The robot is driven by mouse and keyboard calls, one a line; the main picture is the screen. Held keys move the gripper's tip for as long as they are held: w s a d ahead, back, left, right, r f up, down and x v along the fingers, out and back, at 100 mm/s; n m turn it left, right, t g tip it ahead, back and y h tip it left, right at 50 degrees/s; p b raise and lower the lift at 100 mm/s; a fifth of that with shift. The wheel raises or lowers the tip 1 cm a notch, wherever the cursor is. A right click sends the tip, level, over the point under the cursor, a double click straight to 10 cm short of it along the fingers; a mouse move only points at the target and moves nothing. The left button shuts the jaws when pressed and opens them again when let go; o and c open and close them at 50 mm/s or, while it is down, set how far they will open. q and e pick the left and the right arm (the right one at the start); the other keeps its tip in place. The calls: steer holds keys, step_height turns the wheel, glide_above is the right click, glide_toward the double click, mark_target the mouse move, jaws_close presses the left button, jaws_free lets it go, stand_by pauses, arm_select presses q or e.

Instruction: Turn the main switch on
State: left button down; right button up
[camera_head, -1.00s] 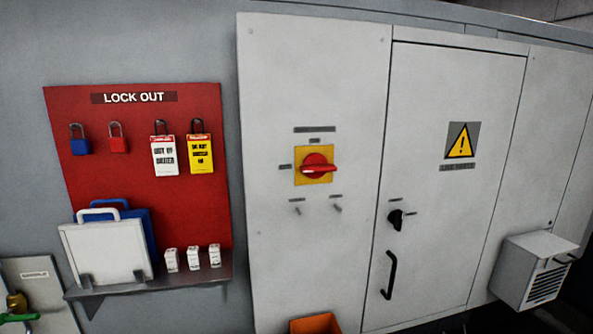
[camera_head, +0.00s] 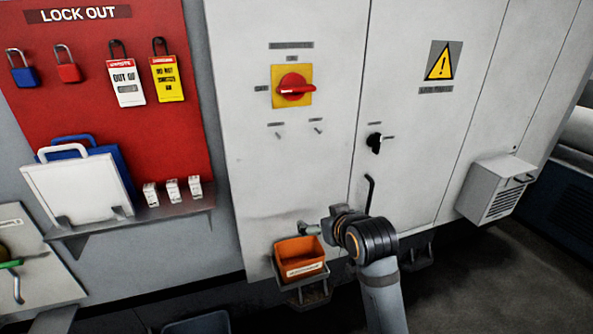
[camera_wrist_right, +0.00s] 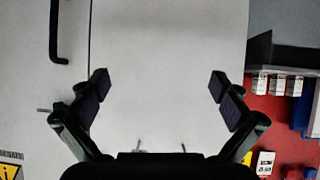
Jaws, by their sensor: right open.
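The main switch (camera_head: 292,86) is a red rotary handle on a yellow plate, on the light grey cabinet door in the head view. Its grip lies roughly horizontal, with a small label above and one at the left. My right arm comes up from the bottom in the head view, its wrist well below the switch; its fingers are hard to make out there. In the right wrist view my right gripper (camera_wrist_right: 160,84) is open and empty, facing the plain cabinet panel. The switch does not show in that view. My left gripper is not in view.
An orange bin (camera_head: 299,257) sits low by my right wrist. A black door handle (camera_head: 370,195) and black knob (camera_head: 375,142) are right of the switch. The red lockout board (camera_head: 90,95) and its shelf (camera_head: 150,217) are left. Two small toggles sit under the switch.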

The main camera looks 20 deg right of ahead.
steer(key=w+a+r+t, duration=0.1)
steer(key=w+r+t, duration=0.1)
steer(key=r, duration=0.6)
steer(key=w+r+t, duration=0.2)
steer(key=r, duration=0.7)
steer(key=t, duration=0.2)
glide_toward(299, 88)
steer(key=shift+y, duration=0.4)
steer(key=w+p, duration=0.3)
steer(key=w, duration=0.7)
steer(key=shift+w+f+p, duration=0.15)
steer(key=shift+w+p, duration=0.15)
steer(key=shift+p, duration=0.05)
steer(key=shift+w, duration=0.3)
steer(key=shift+f, duration=0.1)
steer(key=c, duration=1)
